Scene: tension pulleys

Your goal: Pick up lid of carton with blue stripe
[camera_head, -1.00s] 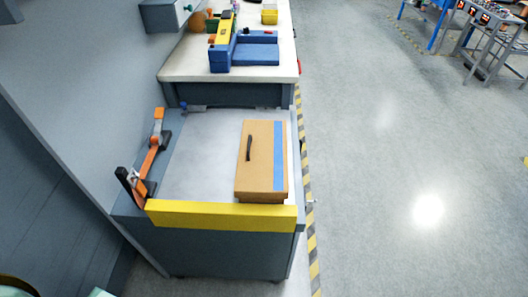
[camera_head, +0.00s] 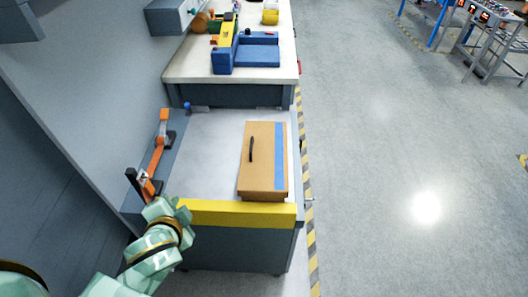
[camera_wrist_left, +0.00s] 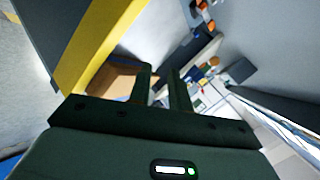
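The carton's brown lid (camera_head: 263,170) with a blue stripe (camera_head: 279,155) along its right side and a dark handle (camera_head: 252,149) lies closed on the carton, on the grey bench. Part of the brown carton (camera_wrist_left: 112,78) shows in the left wrist view beyond the yellow edge. My left arm comes in at the lower left, its mint-green wrist near the left end of the yellow bar, apart from the carton. My left gripper (camera_wrist_left: 160,72) has its two dark fingers apart with nothing between them. My right gripper is not in view.
A yellow bar (camera_head: 240,213) runs along the bench's front edge. An orange lever clamp (camera_head: 156,155) stands at the bench's left side. A blue and yellow fixture (camera_head: 250,52) sits on the bench behind. The grey bench top (camera_head: 205,160) left of the carton is clear.

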